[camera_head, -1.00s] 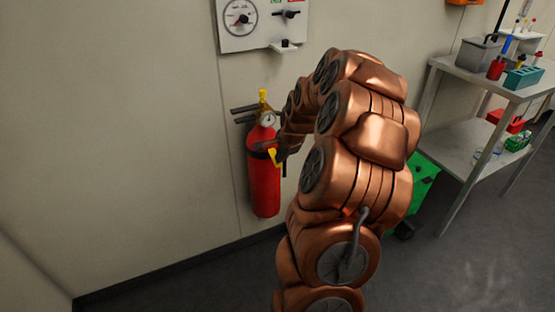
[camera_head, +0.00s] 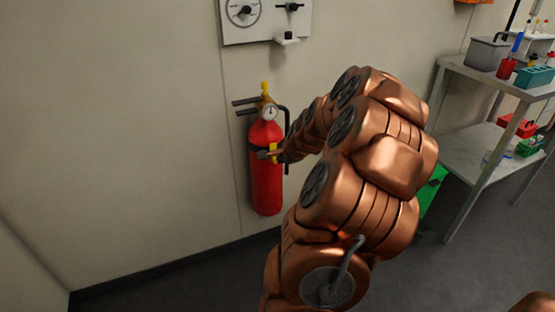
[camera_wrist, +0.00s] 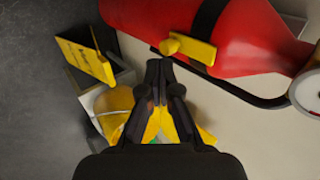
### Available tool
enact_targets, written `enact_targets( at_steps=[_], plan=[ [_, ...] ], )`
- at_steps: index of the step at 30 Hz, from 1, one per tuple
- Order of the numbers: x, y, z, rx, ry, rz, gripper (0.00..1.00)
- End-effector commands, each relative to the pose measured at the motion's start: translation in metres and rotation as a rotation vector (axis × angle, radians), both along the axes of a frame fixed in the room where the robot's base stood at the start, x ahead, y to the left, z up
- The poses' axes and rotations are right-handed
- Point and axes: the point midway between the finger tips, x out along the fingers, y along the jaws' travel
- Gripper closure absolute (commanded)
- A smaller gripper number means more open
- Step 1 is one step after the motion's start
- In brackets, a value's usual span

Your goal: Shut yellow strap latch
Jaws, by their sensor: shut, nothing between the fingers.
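The yellow strap latch (camera_head: 273,153) is on the black strap around a red fire extinguisher (camera_head: 266,187) hung on the wall. In the wrist view the latch (camera_wrist: 197,50) is a flat yellow plate with a rounded knob, lying close to the extinguisher's red side, across the line of the black strap (camera_wrist: 208,18). I cannot tell whether it is fully seated. My gripper (camera_wrist: 158,66) is shut and empty, its fingertips just below the knob in the picture. A small gap seems to show between them. In the head view my arm partly hides the area right of the latch.
A pressure gauge (camera_head: 269,112) and black hose (camera_head: 287,121) are at the extinguisher's top and right. A wall panel (camera_head: 265,19) is above. A metal shelf table (camera_head: 488,88) with lab items stands at right. The wall left of the extinguisher is bare.

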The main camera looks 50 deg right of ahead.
Motion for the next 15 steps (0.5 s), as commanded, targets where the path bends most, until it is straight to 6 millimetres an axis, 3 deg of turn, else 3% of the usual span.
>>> enact_targets(
  at_steps=[15],
  plan=[
    [0.001, 0.001, 0.016, 0.001, 0.000, 0.002, 1.00]
  ],
)
